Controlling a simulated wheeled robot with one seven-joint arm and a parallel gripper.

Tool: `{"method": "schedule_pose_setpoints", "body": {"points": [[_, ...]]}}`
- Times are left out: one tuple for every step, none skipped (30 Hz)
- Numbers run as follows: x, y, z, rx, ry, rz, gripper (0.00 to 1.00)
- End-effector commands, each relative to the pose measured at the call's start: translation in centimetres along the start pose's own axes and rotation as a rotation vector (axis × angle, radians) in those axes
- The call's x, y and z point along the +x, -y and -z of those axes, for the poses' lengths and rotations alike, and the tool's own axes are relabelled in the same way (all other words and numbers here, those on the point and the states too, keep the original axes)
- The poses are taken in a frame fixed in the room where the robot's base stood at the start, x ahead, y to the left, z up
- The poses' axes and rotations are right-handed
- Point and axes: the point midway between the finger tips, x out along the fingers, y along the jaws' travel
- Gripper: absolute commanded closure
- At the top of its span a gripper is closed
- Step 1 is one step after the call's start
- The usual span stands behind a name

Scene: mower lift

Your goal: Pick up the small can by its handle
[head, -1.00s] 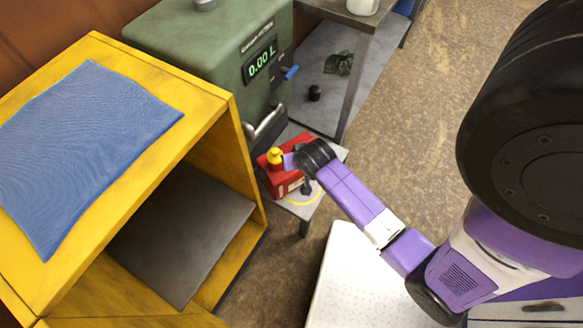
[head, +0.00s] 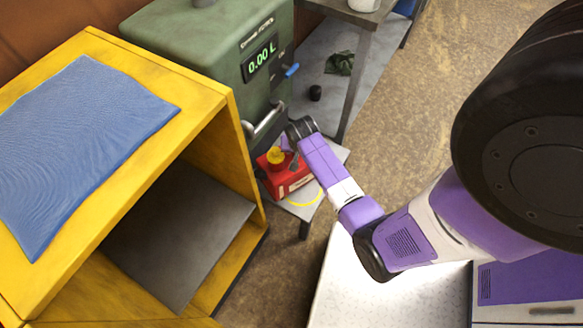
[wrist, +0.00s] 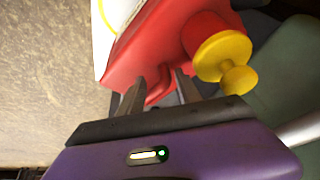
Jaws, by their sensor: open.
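The small red can (head: 285,184) with a yellow cap (head: 276,155) stands upright on a small grey stand (head: 303,207) by the green dispenser. In the wrist view the red can (wrist: 160,38) fills the top middle, its yellow spout cap (wrist: 226,60) to the right. My gripper (wrist: 160,88) is open, its two dark fingers pointing at the can. A red part, seemingly the handle, shows between the fingers; I cannot tell whether they touch it. In the head view my wrist is above and just behind the can, and the fingertips are hard to make out.
The green dispenser (head: 215,45) reads 0.00 L and has a metal lever at its front. A yellow shelf (head: 215,130) with a blue cloth (head: 80,145) stands left. A grey table (head: 365,18) is behind right. Open floor lies right.

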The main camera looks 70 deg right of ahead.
Motion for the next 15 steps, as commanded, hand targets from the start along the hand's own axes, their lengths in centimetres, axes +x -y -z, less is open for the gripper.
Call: {"method": "schedule_pose_setpoints", "body": {"points": [[0.32, 0.03, 0.05, 0.0, -0.001, 0.001, 0.59], [0.39, 0.03, 0.06, 0.0, -0.001, 0.001, 0.59], [0.43, 0.03, 0.06, 0.0, -0.001, 0.001, 0.59], [0.43, 0.03, 0.06, 0.0, -0.001, 0.001, 0.59], [0.42, 0.03, 0.06, 0.0, -0.001, 0.001, 0.59], [0.4, 0.03, 0.07, -0.001, -0.002, 0.001, 0.59], [0.4, 0.03, 0.06, -0.001, -0.001, 0.001, 0.59], [0.39, 0.03, 0.06, -0.001, -0.001, 0.001, 0.59], [0.39, 0.03, 0.06, -0.001, -0.001, 0.001, 0.63], [0.39, 0.02, 0.06, -0.001, -0.001, 0.001, 0.69], [0.38, 0.03, 0.05, -0.001, -0.001, 0.001, 0.75], [0.38, 0.03, 0.06, -0.001, -0.002, 0.001, 0.83], [0.38, 0.03, 0.06, -0.001, -0.002, 0.001, 0.89], [0.37, 0.03, 0.06, -0.001, -0.002, 0.001, 0.95], [0.37, 0.03, 0.06, -0.001, -0.002, 0.001, 1.0]]}}
